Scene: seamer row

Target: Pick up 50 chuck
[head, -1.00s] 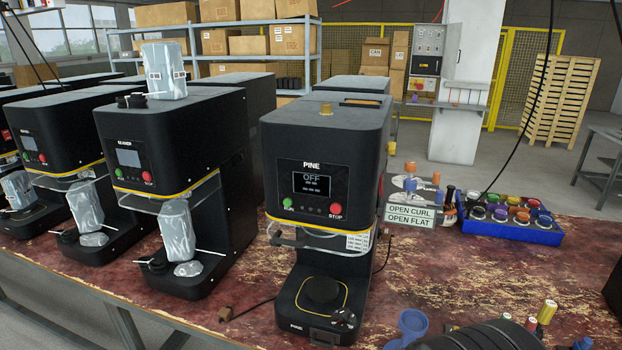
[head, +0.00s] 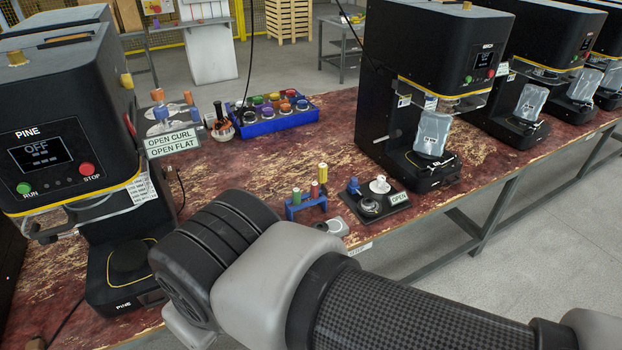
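A blue tray (head: 268,126) stands on the worn red bench, right of the PINE machine. A small black board (head: 349,207) with an OPEN label carries a round metal piece (head: 370,205), a white piece and a blue piece. My arm reaches in from the lower right, its dark ribbed joint in front of the bench. My gripper is not in view.
The PINE machine (head: 52,165), reading OFF, stands at left. An OPEN CURL / OPEN FLAT sign (head: 172,145) is beside it. A blue stand (head: 306,204) with coloured pegs is near the front edge. More machines, including one holding a pouch (head: 433,133), stand right. The mid-bench is mostly clear.

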